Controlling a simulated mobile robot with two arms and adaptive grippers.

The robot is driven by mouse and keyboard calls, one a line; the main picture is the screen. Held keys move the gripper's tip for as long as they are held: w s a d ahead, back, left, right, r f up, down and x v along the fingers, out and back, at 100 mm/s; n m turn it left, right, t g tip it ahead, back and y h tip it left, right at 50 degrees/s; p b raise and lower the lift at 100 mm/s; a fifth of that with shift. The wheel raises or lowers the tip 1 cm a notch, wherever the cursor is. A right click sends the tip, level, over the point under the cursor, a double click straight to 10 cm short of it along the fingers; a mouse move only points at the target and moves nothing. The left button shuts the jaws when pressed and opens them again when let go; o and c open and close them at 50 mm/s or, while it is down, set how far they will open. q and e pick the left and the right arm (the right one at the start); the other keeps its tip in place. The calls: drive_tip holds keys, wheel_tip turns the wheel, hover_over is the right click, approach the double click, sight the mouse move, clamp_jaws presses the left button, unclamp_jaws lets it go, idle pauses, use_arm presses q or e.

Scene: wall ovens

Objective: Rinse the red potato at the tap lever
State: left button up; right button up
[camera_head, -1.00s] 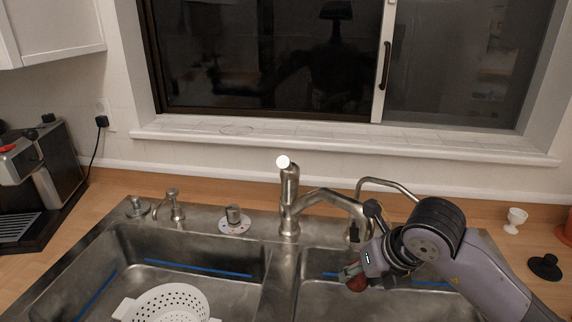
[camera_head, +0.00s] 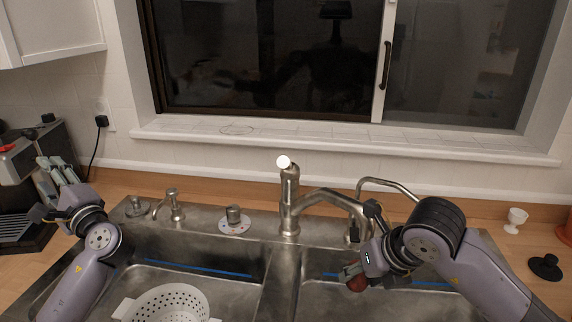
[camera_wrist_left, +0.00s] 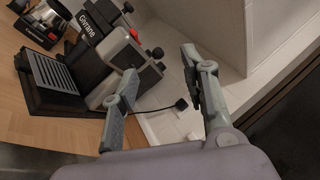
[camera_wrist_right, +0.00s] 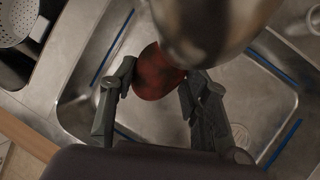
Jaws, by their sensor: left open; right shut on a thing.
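The red potato (camera_wrist_right: 156,72) is held between the fingers of my right gripper (camera_wrist_right: 155,85) in the right wrist view. In the head view the potato (camera_head: 357,284) shows low at my right gripper (camera_head: 352,275), over the right basin and below the spout. The steel faucet (camera_head: 322,199) stands behind the sinks, and its lever (camera_head: 285,165) with a white round tip points up. The spout (camera_wrist_right: 200,25) covers part of the potato in the right wrist view. No water is visible. My left gripper (camera_head: 55,180) is open and empty at the left, also in the left wrist view (camera_wrist_left: 165,75).
A white colander (camera_head: 165,300) sits in the left basin. A coffee machine (camera_head: 30,170) stands on the counter at the left, close behind my left gripper. A white egg cup (camera_head: 516,219) and a black stopper (camera_head: 545,266) are at the right. The window sill (camera_head: 330,142) runs behind.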

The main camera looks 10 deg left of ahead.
use_arm(q)
drive_tip(key=w+d+m+t+h, duration=0.4)
drive_tip(key=w+d+m, duration=0.15)
drive_tip(key=d, duration=0.35)
drive_tip(key=m+t+h, duration=0.5)
drive_tip(key=m+h, duration=1.3)
drive_tip(key=m, duration=0.6)
approach(286, 164)
wheel_tip(286, 164, down, 2)
drive_tip(key=w, duration=1.3)
drive_tip(key=shift+w+d+f, duration=0.25)
drive_tip(key=shift+w+d, duration=0.15)
drive_tip(key=shift+c, duration=0.2)
clamp_jaws()
